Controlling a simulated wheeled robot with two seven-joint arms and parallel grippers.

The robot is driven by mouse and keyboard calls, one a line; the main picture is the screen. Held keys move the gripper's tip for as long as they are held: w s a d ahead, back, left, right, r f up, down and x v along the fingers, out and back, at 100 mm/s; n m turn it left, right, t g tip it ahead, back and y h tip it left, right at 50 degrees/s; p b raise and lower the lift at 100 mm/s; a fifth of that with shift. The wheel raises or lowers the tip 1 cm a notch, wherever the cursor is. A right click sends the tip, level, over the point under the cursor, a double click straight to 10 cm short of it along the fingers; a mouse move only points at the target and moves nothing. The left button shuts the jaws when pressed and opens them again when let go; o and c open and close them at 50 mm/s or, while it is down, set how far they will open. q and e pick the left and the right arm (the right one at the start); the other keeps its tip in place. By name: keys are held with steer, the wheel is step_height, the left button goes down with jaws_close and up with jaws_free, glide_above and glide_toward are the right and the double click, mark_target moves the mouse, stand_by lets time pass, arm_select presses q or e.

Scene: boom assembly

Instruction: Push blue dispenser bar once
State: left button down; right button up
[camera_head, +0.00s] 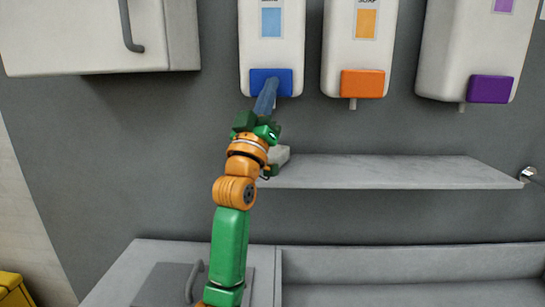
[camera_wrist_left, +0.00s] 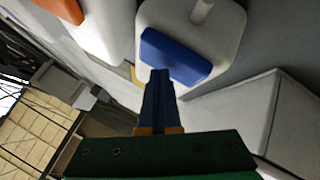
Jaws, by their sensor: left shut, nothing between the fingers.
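The blue dispenser bar (camera_head: 288,83) sits at the bottom front of the leftmost white dispenser (camera_head: 272,42), which has a light blue label. In the left wrist view the blue bar (camera_wrist_left: 176,56) spans the upper middle. My left gripper (camera_head: 271,84) is shut and empty, its blue-grey fingers overlapping the bar's lower left part. In the left wrist view the fingertips (camera_wrist_left: 160,73) overlap the bar's lower edge. I cannot tell whether they touch it. My right gripper is not in view.
A dispenser with an orange bar (camera_head: 362,84) and one with a purple bar (camera_head: 491,89) hang to the right. A grey shelf (camera_head: 390,172) runs below them. A white cabinet (camera_head: 100,38) hangs at upper left. A counter with a basin (camera_head: 410,264) lies below.

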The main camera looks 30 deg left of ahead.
arm_select(q)
steer(key=shift+w+a+r+p, duration=0.1)
steer(key=shift+w+a+p, duration=0.15)
steer(key=shift+w+p, duration=0.1)
stand_by(0.7)
steer(key=shift+s+d, duration=0.1)
steer(key=shift+s+d+f+b, duration=0.2)
steer(key=shift+s+d+b, duration=0.1)
steer(key=shift+s+b, duration=0.1)
steer(key=s+d, duration=0.3)
steer(key=s, duration=0.2)
steer(key=shift+b, duration=0.4)
steer(key=shift+s, duration=0.1)
stand_by(0.4)
